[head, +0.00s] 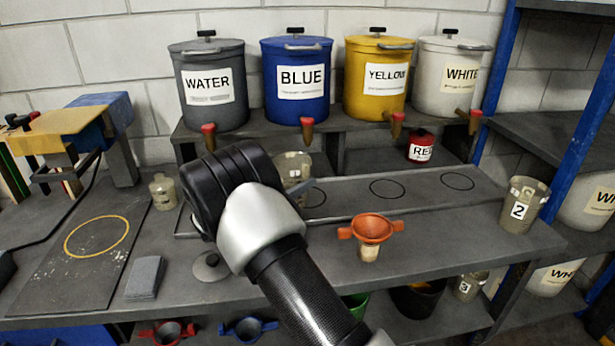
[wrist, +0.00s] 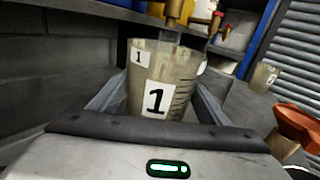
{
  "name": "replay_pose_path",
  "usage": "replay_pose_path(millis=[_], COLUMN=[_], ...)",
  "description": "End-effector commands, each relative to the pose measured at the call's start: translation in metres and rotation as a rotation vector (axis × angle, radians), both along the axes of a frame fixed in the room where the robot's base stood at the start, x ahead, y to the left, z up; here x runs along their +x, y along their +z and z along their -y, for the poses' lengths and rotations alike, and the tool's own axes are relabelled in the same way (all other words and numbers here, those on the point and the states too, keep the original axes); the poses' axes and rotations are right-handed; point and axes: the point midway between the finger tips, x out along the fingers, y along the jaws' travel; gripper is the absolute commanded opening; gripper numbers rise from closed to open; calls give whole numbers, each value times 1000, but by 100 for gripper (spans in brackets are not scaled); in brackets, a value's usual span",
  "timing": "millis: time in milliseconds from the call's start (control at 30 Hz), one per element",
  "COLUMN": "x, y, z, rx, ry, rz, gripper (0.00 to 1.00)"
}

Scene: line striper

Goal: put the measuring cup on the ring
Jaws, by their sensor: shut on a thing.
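The measuring cup (head: 291,164) is a translucent, beige-stained beaker, upright behind my wrist in the head view. In the wrist view the cup (wrist: 178,65) carries a "1" label and scale marks, and my gripper (wrist: 155,103) is shut on it, with a finger on each side. In the head view my arm hides much of the cup, and whether its base touches the surface is unclear. Several rings show: thin black rings (head: 388,196) on the grey strip below the taps, one partly hidden near the cup, and a yellow ring (head: 97,257) on the left board.
Tapped buckets, grey (head: 207,115), blue (head: 297,105), yellow (head: 375,103) and white (head: 447,98), stand on the rear shelf. An orange funnel (head: 372,229) stands in front of the strip. Cup 2 (head: 522,212) is at the right edge. A grey block (head: 145,277) lies beside the board.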

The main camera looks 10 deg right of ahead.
Motion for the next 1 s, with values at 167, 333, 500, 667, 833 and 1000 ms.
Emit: replay_pose_path(millis=[167, 333, 500, 667, 833, 1000], x=[11, 19, 35, 34, 34, 34], y=[0, 0, -1, -12, -12, -16], z=[15, 28, 51, 47, 47, 46], rx=[-1, -1, 0, -2, -1, -1], ry=[0, -3, -3, 1, 0, 1], rz=[-1, -1, 0, -1, 0, -1], gripper=[48, 48, 48, 48, 48, 75])
